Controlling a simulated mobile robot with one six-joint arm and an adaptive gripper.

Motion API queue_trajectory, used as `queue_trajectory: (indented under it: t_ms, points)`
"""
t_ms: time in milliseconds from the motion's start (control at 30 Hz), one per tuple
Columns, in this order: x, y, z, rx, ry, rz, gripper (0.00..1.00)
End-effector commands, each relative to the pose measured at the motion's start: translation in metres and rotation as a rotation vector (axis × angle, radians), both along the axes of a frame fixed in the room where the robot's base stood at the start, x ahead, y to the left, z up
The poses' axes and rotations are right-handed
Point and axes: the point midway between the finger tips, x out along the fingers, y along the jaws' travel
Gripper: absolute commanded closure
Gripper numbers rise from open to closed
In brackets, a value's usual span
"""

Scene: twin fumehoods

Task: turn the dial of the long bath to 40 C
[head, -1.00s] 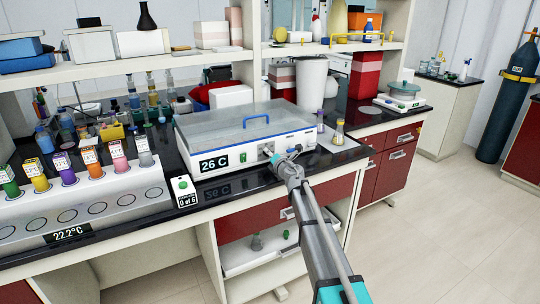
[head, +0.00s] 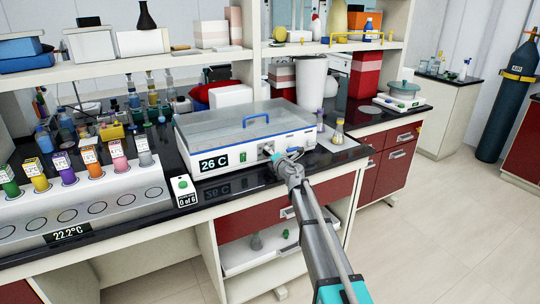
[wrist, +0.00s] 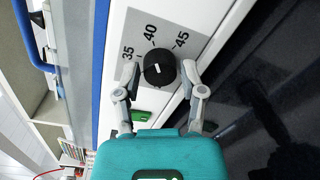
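The long bath (head: 225,130) is a wide white box with a clear lid and a blue handle, on the black bench top. Its display (head: 214,163) reads 26 C. In the wrist view its black dial (wrist: 158,68) carries a short white mark, on a grey scale plate (wrist: 135,32) showing 35, 40 and 45. My gripper (wrist: 160,72) has one fingertip on each side of the dial, with a small gap seeming to show at both sides. In the head view my gripper (head: 268,152) is at the bath's front right and hides most of the dial.
A white rack (head: 85,205) with several coloured bottles and a 22.2°C display stands left. A small counter card (head: 184,190) reads 0 of 6. Two flasks (head: 338,132) stand right of the bath. A shelf (head: 150,62) runs above the bench. The floor at right is clear.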

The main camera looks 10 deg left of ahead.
Motion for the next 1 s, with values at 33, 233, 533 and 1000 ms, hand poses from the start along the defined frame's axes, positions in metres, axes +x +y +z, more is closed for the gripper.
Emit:
queue_trajectory:
  t_ms: [33,233,533,1000]
  points:
    - [-0.0001,0.0,0.0,0.0,0.0,0.0,0.29]
    - [-0.0005,-0.0001,-0.0001,-0.001,-0.001,0.0,0.23]
    - [-0.0007,-0.0002,-0.0002,-0.005,-0.003,0.0,0.23]
    - [-0.0011,0.0003,-0.0001,-0.141,-0.095,0.001,0.23]
